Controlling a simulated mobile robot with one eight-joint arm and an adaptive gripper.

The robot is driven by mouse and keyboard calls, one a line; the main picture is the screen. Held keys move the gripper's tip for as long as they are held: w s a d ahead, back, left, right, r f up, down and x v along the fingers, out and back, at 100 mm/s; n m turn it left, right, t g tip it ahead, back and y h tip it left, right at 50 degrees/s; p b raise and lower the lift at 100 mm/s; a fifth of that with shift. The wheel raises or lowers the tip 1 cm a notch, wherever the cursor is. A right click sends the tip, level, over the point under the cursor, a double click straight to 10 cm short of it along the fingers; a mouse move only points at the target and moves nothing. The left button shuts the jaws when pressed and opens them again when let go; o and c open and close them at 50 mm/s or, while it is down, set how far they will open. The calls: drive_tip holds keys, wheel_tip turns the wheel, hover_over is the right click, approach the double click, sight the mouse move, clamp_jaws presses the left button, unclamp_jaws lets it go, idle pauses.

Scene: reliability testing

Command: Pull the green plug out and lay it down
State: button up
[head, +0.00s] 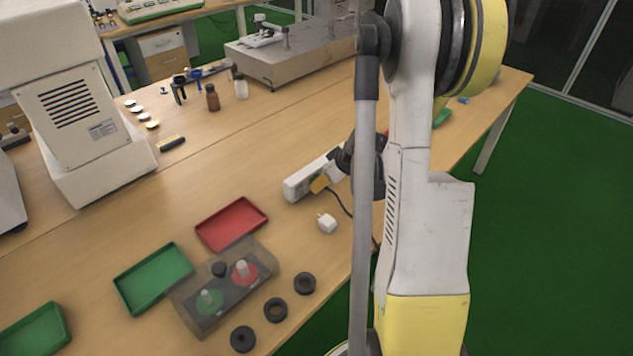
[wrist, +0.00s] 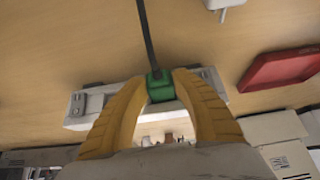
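The green plug (wrist: 160,86) sits between the two yellow fingers of my gripper (wrist: 160,82) in the wrist view. Both fingertips appear to touch its sides, and a dark cable runs up from it. Behind it lies the white power strip (wrist: 78,105), which also shows on the table in the head view (head: 297,187). The plug overlaps the strip, but I cannot tell whether its pins are in a socket. In the head view my arm hides most of the gripper; one yellow finger (head: 320,184) shows beside the strip, and the plug is hidden.
A white adapter (head: 327,224) lies near the strip. A red tray (head: 231,207), a green tray (head: 134,300) and another green tray (head: 62,317) stand left, by a peg block (head: 185,320) and black rings (head: 275,310). Bare tabletop lies left of the strip.

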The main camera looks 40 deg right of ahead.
sight(331, 202)
clamp_jaws()
drive_tip(key=shift+s, duration=0.2)
drive_tip(key=shift+s+d+b, duration=0.2)
drive_tip(key=shift+s+b, duration=0.15)
drive_tip(key=shift+s, duration=1.95)
drive_tip(key=shift+s, duration=0.15)
drive_tip(key=shift+f, duration=1.45)
drive_tip(key=o, duration=1)
unclamp_jaws()
drive_tip(key=v, duration=1.2)
drive_tip(key=shift+d, duration=0.1)
